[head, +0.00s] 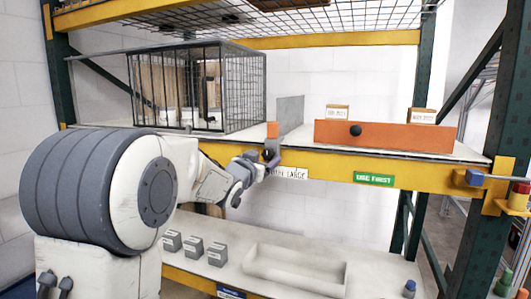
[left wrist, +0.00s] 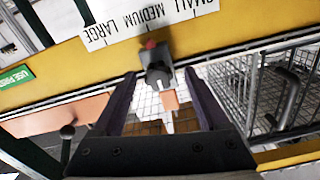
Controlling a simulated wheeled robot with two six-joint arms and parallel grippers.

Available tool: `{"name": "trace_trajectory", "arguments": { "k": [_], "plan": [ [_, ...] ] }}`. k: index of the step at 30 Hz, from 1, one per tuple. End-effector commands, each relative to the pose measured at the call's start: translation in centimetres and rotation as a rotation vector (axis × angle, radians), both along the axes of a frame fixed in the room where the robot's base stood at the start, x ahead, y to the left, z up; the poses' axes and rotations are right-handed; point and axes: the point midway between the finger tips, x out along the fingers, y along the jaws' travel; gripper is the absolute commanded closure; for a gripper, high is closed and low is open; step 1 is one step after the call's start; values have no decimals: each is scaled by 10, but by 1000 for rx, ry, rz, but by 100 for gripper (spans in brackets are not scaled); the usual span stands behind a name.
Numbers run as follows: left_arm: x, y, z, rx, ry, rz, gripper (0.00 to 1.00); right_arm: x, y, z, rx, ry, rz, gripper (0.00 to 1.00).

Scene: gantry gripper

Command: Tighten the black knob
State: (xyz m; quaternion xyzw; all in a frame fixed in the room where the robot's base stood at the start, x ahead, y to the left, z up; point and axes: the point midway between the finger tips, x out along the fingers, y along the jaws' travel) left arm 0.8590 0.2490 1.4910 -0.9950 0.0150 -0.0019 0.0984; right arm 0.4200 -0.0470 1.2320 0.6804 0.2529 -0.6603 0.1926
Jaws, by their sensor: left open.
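A small black knob (left wrist: 157,70) with a red spot sits at the yellow beam's edge, by the SMALL MEDIUM LARGE label (left wrist: 150,22). In the left wrist view it lies ahead, between the two fingers of my open left gripper (left wrist: 160,88), with nothing visibly gripped. In the head view my left gripper (head: 262,163) is at the shelf's front edge and partly hides the knob. An orange block (head: 273,130) shows just above the gripper. Another round black knob (head: 355,130) is on the front of the orange panel (head: 400,137). My right gripper is not in view.
A wire cage (head: 240,95) stands left on the shelf, and a grey upright plate (head: 290,113) is beside the orange block. Below are several grey boxes (head: 217,254) and a pale tray (head: 295,270). A green label (head: 374,179) is on the beam.

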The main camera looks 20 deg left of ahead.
Motion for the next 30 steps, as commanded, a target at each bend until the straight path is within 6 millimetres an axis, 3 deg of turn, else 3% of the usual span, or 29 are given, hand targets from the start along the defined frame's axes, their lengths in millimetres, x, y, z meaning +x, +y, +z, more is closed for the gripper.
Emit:
{"name": "trace_trajectory", "arguments": {
  "k": [11, 17, 19, 30],
  "plan": [
    [7, -2, -1, -1, 0, -2, 24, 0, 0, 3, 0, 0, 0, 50],
    [7, -3, -1, -1, 1, -3, 100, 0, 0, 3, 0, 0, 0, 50],
    [7, 8, -1, 1, 1, 0, 100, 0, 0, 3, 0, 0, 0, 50],
    [7, -5, -3, 84, -4, -6, 100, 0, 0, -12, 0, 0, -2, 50]
  ]
}}
